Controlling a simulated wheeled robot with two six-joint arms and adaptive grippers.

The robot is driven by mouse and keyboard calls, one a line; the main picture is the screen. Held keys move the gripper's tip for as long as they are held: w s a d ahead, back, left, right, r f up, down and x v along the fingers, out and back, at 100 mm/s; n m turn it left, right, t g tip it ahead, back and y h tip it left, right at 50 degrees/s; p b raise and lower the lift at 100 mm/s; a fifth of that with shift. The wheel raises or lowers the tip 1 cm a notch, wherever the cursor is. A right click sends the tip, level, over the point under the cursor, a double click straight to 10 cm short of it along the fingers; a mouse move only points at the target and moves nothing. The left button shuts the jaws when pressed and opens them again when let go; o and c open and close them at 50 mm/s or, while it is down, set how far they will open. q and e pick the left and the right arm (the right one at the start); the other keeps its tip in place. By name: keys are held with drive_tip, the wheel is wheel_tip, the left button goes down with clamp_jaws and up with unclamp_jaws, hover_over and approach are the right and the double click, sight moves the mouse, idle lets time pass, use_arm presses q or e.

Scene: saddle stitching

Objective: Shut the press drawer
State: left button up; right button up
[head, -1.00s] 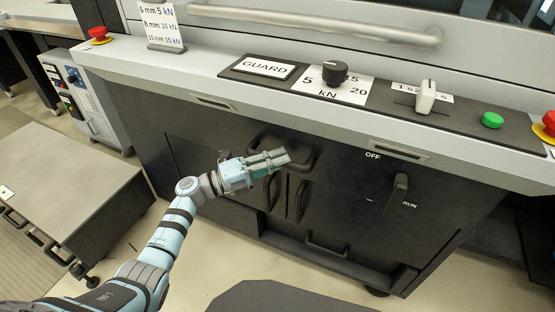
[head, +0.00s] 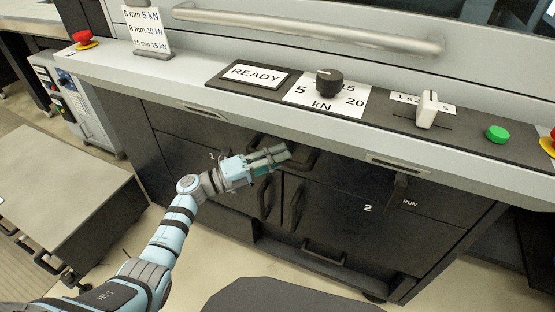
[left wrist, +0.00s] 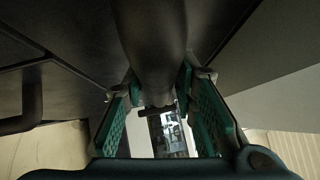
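The press drawer (head: 345,172) is a dark front under the grey ledge of the press, and it looks flush or nearly flush with the cabinet. Its dark bar handle (head: 308,162) is partly hidden behind my left gripper (head: 277,156). In the left wrist view, a thick dark bar (left wrist: 150,40) runs between the two green-padded fingers, which stand apart on either side of it. I cannot tell whether the pads touch it. My right gripper is not in view.
Two cabinet doors with upright handles (head: 296,208) and a lower handle (head: 324,252) are below. The ledge carries a READY display (head: 254,75), a black knob (head: 328,82), a white slider (head: 427,108) and a green button (head: 497,133). A low table (head: 70,190) stands left.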

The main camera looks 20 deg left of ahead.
use_arm(q)
drive_tip(key=shift+o, duration=0.6)
drive_tip(key=shift+w+f, duration=0.1)
drive_tip(key=v, duration=1.2)
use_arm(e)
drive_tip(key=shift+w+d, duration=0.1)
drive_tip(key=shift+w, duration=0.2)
